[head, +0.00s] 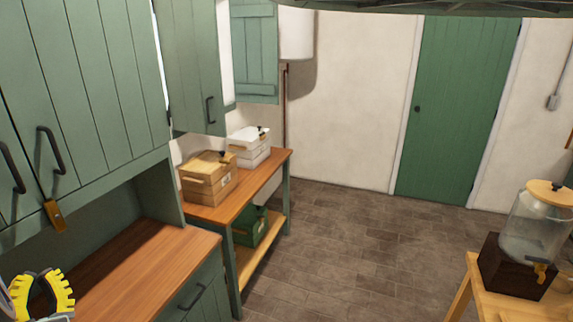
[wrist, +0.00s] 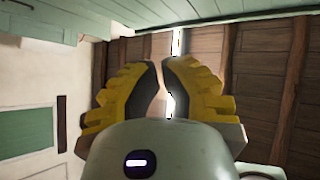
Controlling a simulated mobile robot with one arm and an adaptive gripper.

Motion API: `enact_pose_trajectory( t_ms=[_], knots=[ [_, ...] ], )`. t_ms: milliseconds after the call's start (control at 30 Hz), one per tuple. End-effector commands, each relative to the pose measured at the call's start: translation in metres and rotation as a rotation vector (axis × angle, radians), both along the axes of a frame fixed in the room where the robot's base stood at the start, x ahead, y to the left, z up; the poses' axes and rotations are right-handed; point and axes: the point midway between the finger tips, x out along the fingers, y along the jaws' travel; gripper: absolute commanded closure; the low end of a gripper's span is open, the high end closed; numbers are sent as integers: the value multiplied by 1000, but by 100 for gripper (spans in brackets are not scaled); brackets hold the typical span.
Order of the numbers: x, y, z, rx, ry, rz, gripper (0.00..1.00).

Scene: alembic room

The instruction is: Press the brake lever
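I cannot pick out a brake lever in either view. My gripper (head: 44,284), with yellow ribbed fingers and dark inner pads, is at the bottom left of the head view, in front of the green cabinet and beside its wooden counter (head: 140,265). In the wrist view my gripper (wrist: 161,68) points toward brown wooden boards (wrist: 262,70). A narrow gap shows between its fingertips, and I see nothing held there.
Green wall cabinets (head: 85,80) with dark handles hang over the counter. Beyond, a wooden bench (head: 235,203) carries a tan crate (head: 208,183) and a white crate (head: 250,152). A glass dispenser (head: 532,235) stands on the right table (head: 520,303). The tiled floor (head: 350,235) between is clear.

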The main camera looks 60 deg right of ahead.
Motion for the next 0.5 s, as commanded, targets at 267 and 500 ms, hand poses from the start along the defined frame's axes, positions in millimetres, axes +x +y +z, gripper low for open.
enact_pose_trajectory(
  t_ms=[267, 500],
  knots=[
    [31, -6, -174, 272, 275, 88, 100],
    [42, 9, -313, 529, 490, 171, 100]
  ],
)
